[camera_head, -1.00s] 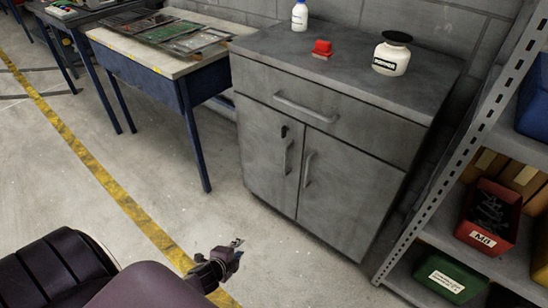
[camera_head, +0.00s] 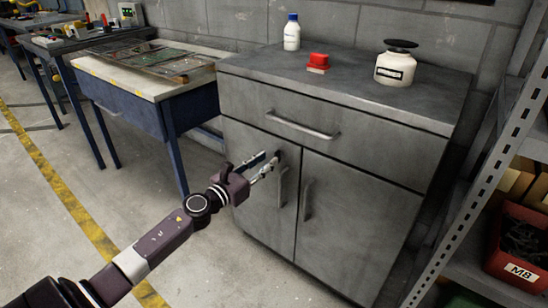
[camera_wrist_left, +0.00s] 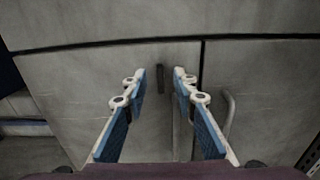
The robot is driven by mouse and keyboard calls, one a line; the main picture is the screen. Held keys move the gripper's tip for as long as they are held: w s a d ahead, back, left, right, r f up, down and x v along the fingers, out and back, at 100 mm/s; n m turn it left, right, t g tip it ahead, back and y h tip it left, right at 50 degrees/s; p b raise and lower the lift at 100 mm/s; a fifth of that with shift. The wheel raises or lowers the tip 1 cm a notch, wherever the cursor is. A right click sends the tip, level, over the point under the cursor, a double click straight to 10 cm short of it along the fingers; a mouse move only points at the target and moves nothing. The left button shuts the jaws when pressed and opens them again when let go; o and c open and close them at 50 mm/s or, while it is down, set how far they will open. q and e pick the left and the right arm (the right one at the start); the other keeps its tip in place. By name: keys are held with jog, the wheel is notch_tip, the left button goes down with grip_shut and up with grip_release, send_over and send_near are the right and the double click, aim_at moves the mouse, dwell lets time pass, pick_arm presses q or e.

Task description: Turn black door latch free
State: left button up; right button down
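The black door latch (camera_head: 279,157) is a small dark upright piece near the top inner corner of the grey cabinet's left door (camera_head: 255,195). In the left wrist view the latch (camera_wrist_left: 161,81) stands between the two fingers and looks roughly vertical. My left gripper (camera_head: 269,160) is open in front of the latch, its blue-padded fingers one on each side of it. In the wrist view, the gripper (camera_wrist_left: 159,74) shows a gap on both sides of the latch; no contact is visible. My right gripper is in no view.
The left door's handle (camera_head: 283,187) hangs just below the latch, and the right door's handle (camera_head: 307,199) is beside it. A drawer handle (camera_head: 302,124) juts out above. A blue-legged table (camera_head: 140,90) stands left; a metal shelf (camera_head: 490,185) stands right.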

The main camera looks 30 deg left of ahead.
aim_at(275, 154)
pick_arm(q)
jog(key=shift+w+d, duration=0.15)
jog(key=shift+w, duration=2.2)
jog(key=shift+c, duration=0.2)
grip_shut()
